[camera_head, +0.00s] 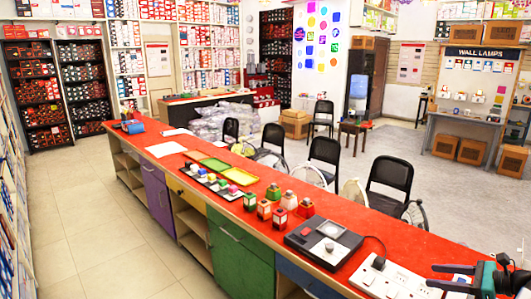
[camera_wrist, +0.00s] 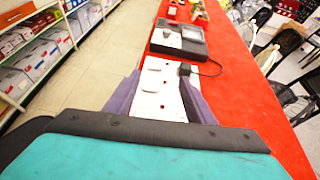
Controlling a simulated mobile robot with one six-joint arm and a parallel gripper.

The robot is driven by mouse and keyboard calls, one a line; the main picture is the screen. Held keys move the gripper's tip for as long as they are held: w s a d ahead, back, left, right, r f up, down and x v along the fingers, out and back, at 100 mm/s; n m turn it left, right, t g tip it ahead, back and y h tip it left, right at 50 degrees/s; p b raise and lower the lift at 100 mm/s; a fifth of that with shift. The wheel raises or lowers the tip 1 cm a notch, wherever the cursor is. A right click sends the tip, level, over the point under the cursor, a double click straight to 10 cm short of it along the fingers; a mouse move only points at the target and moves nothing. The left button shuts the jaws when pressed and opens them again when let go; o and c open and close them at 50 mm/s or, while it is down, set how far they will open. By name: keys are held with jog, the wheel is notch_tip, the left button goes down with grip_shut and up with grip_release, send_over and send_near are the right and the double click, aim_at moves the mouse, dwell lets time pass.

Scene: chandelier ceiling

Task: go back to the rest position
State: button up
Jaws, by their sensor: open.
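My gripper (camera_head: 440,276) is at the bottom right of the head view, above the near end of the long red counter (camera_head: 412,247). It is open, with its fingers apart and nothing held between them. In the wrist view the two grey-purple fingers (camera_wrist: 159,98) stand on either side of a white socket strip (camera_wrist: 160,80) on the counter. From these views I cannot tell how far the fingers are above the strip. The strip also shows in the head view (camera_head: 385,278), to the left of the gripper.
A black and grey device (camera_head: 323,241) with a cable lies beyond the strip. The tiled floor (camera_head: 85,225) at left is clear.

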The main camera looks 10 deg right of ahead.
jog(key=w+a+f+n+g, duration=0.1)
jog(key=w+a+f, duration=0.1)
jog(key=a, duration=0.2)
jog(key=w+a+f+n+g, duration=0.1)
jog(key=w+a+f+n, duration=0.1)
jog(key=w+a+f, duration=0.1)
jog(key=w+a+f+n+g, duration=0.1)
jog(key=w+a+f+n, duration=0.1)
jog(key=a, duration=0.3)
jog(key=shift+w+f+g, duration=0.3)
jog(key=shift+w+f, duration=0.1)
jog(key=shift+f, duration=0.35)
jog(key=a+f+n+g+h, duration=0.2)
jog(key=a+f+n, duration=0.55)
jog(key=a, duration=0.45)
jog(key=a+f+n+g+h, duration=0.3)
jog(key=a+f+n, duration=0.4)
jog(key=a, duration=0.6)
jog(key=a+f+n+g+h, duration=0.2)
jog(key=a+f+n, duration=0.4)
jog(key=a+n, duration=0.45)
jog(key=s+a+f+m+g+b, duration=0.1)
jog(key=s+f+g+b, duration=0.4)
jog(key=s+f, duration=2)
notch_tip(320, 180, down, 3)
jog(key=b, duration=0.5)
jog(key=shift+s+a+f+g, duration=0.15)
jog(key=shift+a+g, duration=0.15)
